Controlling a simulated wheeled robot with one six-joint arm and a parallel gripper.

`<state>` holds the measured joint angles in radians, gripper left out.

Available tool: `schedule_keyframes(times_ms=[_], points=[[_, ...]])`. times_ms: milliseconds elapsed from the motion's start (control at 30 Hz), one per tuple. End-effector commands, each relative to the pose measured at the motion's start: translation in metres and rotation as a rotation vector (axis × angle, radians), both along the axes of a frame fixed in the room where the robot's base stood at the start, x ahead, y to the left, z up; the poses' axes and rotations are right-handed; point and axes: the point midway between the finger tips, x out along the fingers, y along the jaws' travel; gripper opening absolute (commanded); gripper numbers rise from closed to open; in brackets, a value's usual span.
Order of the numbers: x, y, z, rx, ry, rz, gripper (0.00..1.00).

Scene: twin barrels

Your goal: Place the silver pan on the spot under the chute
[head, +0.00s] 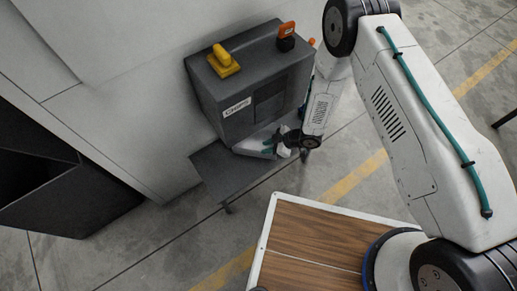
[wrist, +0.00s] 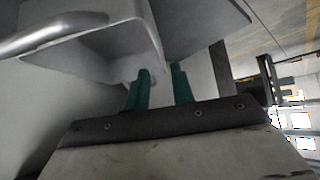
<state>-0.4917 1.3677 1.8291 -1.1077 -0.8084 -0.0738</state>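The silver pan (head: 250,147) appears as a pale metal shape low at the front of a dark grey machine (head: 243,88). It rests at or just above a dark shelf (head: 215,170) under the machine's front. In the wrist view, pale metal walls of the pan (wrist: 100,62) fill the upper part. My gripper (head: 270,147) reaches in from the right beside the pan. In the wrist view my gripper's two green fingers (wrist: 163,85) stand apart, with a gap between them and their tips close to the pan's metal. The spot under the chute is hidden.
A yellow block-like part (head: 223,63) and an orange-and-black part (head: 286,37) sit on the machine's top. A black open bin (head: 60,190) stands at the left. A wood-topped platform (head: 310,240) is in front. Bare concrete floor lies between.

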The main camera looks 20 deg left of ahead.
Motion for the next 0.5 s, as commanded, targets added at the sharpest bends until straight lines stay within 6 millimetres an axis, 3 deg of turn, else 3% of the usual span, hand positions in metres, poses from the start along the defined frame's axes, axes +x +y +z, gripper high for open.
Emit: schedule_keyframes(times_ms=[200,500], points=[[0.002,-0.017,0.018,0.0,0.001,-0.001,0.24],[0.001,-0.019,0.019,0.0,0.0,0.0,0.24]])
